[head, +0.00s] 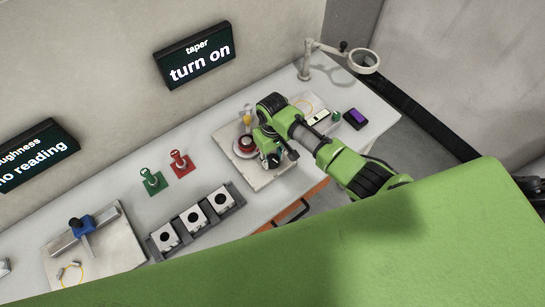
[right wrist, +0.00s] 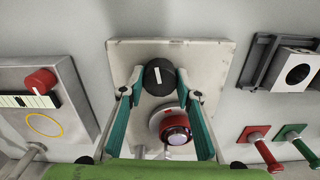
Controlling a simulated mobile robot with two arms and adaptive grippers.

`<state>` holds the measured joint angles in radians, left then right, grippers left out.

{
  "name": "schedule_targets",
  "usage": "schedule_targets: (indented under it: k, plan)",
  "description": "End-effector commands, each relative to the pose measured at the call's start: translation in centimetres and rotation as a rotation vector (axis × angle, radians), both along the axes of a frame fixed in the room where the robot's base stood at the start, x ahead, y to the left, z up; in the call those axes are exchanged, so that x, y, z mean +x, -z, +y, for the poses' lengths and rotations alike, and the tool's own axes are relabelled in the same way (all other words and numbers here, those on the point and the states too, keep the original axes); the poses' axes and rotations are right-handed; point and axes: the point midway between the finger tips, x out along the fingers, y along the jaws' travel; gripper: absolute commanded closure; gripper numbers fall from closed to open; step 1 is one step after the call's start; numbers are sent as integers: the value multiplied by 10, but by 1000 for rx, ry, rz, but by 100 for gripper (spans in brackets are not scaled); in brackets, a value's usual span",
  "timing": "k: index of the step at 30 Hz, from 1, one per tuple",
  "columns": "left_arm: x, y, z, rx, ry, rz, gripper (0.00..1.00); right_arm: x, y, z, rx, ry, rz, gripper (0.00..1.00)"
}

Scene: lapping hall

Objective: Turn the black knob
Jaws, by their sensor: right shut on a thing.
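The black knob (right wrist: 156,84) with a white pointer line sits on a pale plate (right wrist: 122,54) in the right wrist view. The line points nearly straight up in that view, leaning slightly. My right gripper (right wrist: 159,78) is shut on the knob, with one teal-backed finger on each side of it. In the head view my right gripper (head: 272,150) is over the pale plate (head: 229,133) and the knob cannot be made out under it. A round device with a red ring (right wrist: 174,127) stands beside the knob on the same plate. My left gripper is not in view.
A wall sign (head: 196,58) reads "taper turn on". A red stand (head: 181,162) and a green stand (head: 153,180) are left of the plate, near a rack of white blocks (head: 192,217). A purple-screened device (head: 356,118) and a magnifier (head: 364,60) are to the right.

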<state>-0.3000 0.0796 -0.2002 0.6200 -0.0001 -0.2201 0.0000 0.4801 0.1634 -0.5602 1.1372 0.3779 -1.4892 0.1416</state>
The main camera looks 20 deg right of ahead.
Motion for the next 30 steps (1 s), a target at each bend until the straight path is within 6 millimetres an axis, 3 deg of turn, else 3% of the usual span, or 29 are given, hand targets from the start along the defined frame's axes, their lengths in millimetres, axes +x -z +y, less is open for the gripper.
schedule_targets:
  k: [12,30]
  plan:
    - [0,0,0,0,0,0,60,1,-1,0,0,281,-2,91]
    - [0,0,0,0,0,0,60,2,-1,0,0,370,-4,91]
